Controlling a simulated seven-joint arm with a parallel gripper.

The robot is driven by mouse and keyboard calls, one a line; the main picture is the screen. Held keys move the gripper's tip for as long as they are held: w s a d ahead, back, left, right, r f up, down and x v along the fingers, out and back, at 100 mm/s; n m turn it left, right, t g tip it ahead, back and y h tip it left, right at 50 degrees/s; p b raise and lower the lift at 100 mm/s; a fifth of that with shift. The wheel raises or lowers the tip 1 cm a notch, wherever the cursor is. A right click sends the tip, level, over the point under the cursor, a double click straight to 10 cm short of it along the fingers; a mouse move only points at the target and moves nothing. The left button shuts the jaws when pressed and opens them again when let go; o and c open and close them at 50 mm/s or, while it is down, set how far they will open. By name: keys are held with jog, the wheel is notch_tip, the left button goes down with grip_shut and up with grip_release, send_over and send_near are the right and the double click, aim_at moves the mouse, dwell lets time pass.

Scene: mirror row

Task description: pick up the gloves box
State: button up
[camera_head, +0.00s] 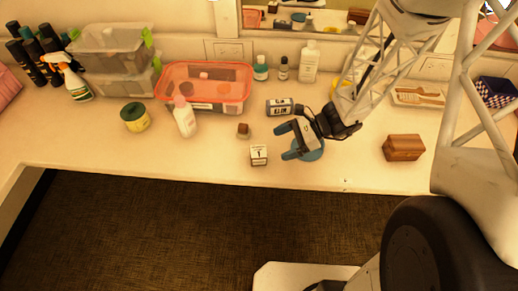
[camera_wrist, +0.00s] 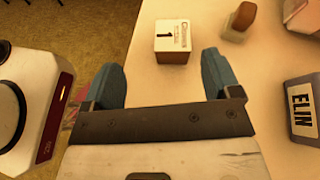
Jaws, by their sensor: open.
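A small white box marked "1" (camera_head: 259,154) stands on the counter near its front edge. It also shows in the wrist view (camera_wrist: 172,45), beyond my fingertips and between their lines. Its small print is too blurred for me to confirm that it is the gloves box. My gripper (camera_head: 287,141) is just right of the white box, above the counter. Its two blue fingers are spread with nothing between them in the wrist view (camera_wrist: 160,78). The box and the fingers appear apart.
A small brown-topped bottle (camera_head: 243,130) stands behind the white box. A brown box (camera_head: 403,148) stands right. The counter left of the white box is clear.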

aim_at(258, 153)
jog(key=shift+w+a+f+m+t+y, duration=0.1)
jog(key=shift+w+a+f+m+y, duration=0.1)
jog(key=shift+f+m, duration=0.25)
jog(key=shift+w+a+f+m+t+y, duration=0.1)
jog(key=shift+w+f+m+y, duration=0.1)
jog(key=shift+f, duration=0.4)
jog(key=shift+w+a+f+m+t+y, duration=0.1)
jog(key=shift+w+f+m+y, duration=0.1)
jog(key=shift+f+m, duration=0.25)
jog(key=shift+f, duration=0.1)
jog(key=shift+x, duration=1.25)
jog(key=shift+x, duration=2.65)
jog(key=shift+s, duration=0.1)
jog(key=c, duration=1)
jog(key=shift+c, duration=0.2)
